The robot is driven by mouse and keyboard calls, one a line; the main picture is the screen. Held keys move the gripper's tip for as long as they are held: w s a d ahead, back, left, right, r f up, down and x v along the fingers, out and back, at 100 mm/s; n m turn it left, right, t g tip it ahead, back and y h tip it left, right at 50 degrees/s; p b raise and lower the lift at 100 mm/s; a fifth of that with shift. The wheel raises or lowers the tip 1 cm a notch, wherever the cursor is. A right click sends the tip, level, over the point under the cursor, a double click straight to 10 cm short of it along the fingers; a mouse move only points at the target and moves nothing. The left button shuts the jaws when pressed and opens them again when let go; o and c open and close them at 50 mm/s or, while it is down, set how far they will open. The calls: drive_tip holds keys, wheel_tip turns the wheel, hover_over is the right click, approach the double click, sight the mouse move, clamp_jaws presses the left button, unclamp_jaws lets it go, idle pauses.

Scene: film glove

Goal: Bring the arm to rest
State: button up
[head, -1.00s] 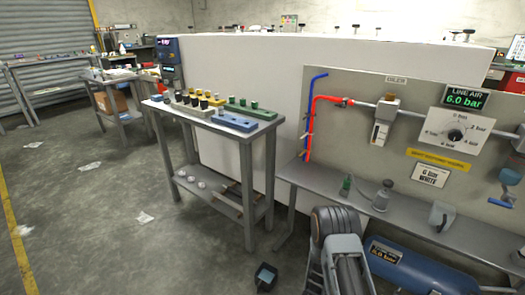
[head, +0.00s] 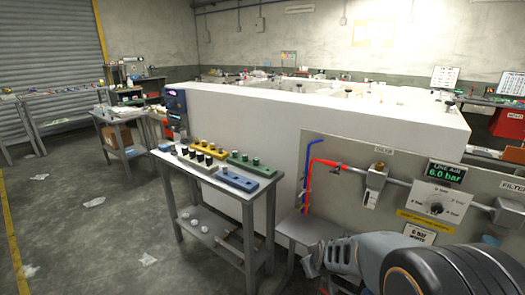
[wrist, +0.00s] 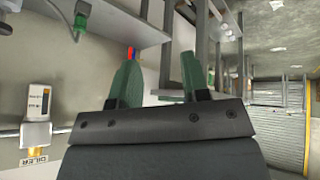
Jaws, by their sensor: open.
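My gripper (wrist: 160,72) shows in the wrist view with its two green fingers apart and nothing between them. The wrist view is turned on its side, and the fingers point toward the grey bench and the table legs beyond. In the head view my arm (head: 400,262) reaches in from the lower right and lies across the front of the air panel bench. The gripper fingers cannot be made out there.
The air panel (head: 340,205) with red and blue hoses stands close behind my arm. A small table (head: 262,200) with coloured valve blocks stands left of it. A white partition (head: 300,110) runs behind both. The floor (head: 100,235) at left is mostly open, with scattered papers.

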drive_tip(key=s+r+m+g+p, duration=0.1)
drive_tip(key=s+r+p, duration=0.3)
drive_tip(key=s+r, duration=0.4)
drive_tip(key=s+r+m+g+p, duration=0.2)
drive_tip(key=s+r+p, duration=0.3)
drive_tip(key=r, duration=0.9)
drive_tip(key=s+m, duration=0.1)
drive_tip(key=s, duration=0.2)
drive_tip(key=shift+s+d+r+p, duration=0.2)
drive_tip(key=shift+d+r+p, duration=0.1)
drive_tip(key=shift+r, duration=0.1)
